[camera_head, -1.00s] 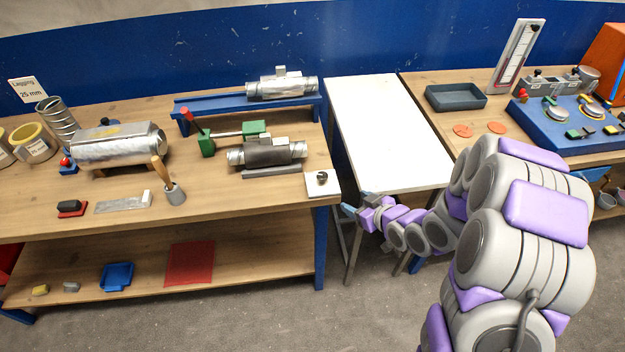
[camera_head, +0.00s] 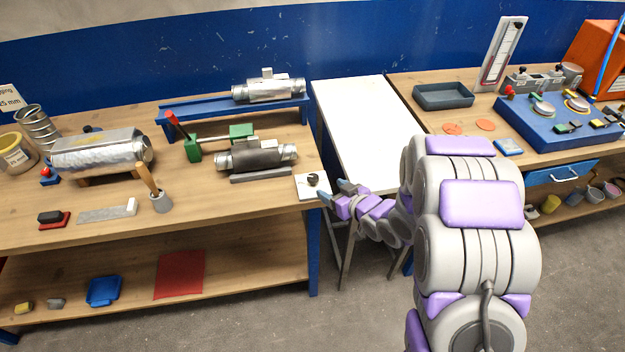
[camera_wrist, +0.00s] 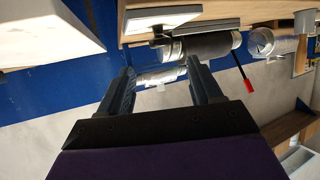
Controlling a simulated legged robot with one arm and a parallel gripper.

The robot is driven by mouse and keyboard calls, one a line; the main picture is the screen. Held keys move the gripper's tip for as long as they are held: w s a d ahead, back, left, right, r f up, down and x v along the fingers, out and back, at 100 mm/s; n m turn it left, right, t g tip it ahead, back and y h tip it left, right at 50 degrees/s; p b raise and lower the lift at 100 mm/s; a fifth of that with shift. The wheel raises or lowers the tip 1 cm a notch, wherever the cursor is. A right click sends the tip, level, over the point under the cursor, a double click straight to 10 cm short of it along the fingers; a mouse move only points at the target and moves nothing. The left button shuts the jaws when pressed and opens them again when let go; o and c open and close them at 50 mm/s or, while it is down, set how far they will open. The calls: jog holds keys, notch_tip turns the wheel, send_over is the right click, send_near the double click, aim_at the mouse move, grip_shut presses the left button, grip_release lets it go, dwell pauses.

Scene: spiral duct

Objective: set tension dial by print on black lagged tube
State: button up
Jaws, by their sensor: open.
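The black lagged tube (camera_head: 257,159) lies on the left wooden bench, with shiny metal ends and a light block on top. Any print on it is too small to read. It also shows in the upside-down wrist view (camera_wrist: 207,45). A white plate (camera_head: 304,192) with a small dark dial knob (camera_head: 313,180) sits at the bench's front right corner. In the wrist view the plate (camera_wrist: 165,19) and knob (camera_wrist: 158,42) lie beyond the fingertips. My gripper (camera_head: 335,192) is open and empty, just right of the plate. I see no contact with the knob.
A grey bar (camera_head: 261,175) lies in front of the tube. A green clamp (camera_head: 240,132) with a red handle and a silver tube (camera_head: 268,89) on a blue stand are behind. A bare white table (camera_head: 365,120) stands right of the bench, beside my arm.

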aim_at(316, 180)
jog(key=b+x, duration=0.2)
jog(key=x, duration=0.8)
jog(key=shift+a, duration=0.2)
jog(key=shift+w+a+f, duration=0.2)
jog(key=shift+w+a, duration=0.15)
jog(key=shift+w, duration=0.2)
jog(key=c, duration=1)
